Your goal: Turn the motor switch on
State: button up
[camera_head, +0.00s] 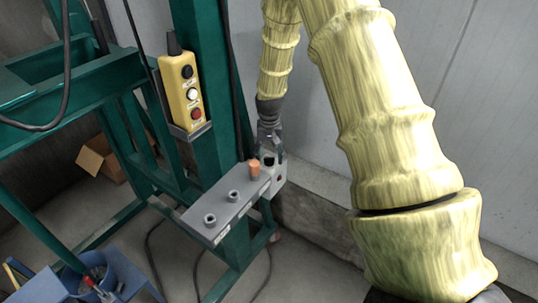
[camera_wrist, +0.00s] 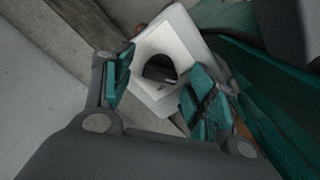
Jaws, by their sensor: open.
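A white switch box (camera_wrist: 180,38) with a dark rounded recess or knob (camera_wrist: 158,69) on its face lies between my fingertips in the wrist view; I take it to be the motor switch. In the head view this white box (camera_head: 279,180) sits at the right end of a grey control panel (camera_head: 222,208) on the green frame. My gripper (camera_wrist: 160,88) is open, with one teal-padded finger on each side of the dark part. It also shows in the head view (camera_head: 270,157), pointing down at the box. I cannot tell whether the fingers touch it.
The grey panel carries two dark knobs and an orange button (camera_head: 254,168). A yellow pendant (camera_head: 181,92) with several buttons hangs on the green post (camera_head: 205,60). A low concrete ledge (camera_head: 315,215) and pale wall (camera_head: 500,120) stand to the right. Cables hang below.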

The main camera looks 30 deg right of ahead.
jog(key=shift+f, duration=0.3)
jog(key=c, duration=1)
jog(key=shift+m, duration=0.3)
jog(key=m, duration=0.2)
jog(key=shift+m+p, duration=0.35)
jog(key=shift+m, duration=0.05)
jog(key=m, duration=0.3)
jog(key=shift+m+p, duration=0.35)
jog(key=shift+m, duration=0.05)
jog(key=m+p, duration=0.1)
jog(key=m, duration=0.5)
jog(key=shift+w, duration=0.1)
jog(key=shift+m+p, duration=0.3)
jog(key=shift+m, duration=0.2)
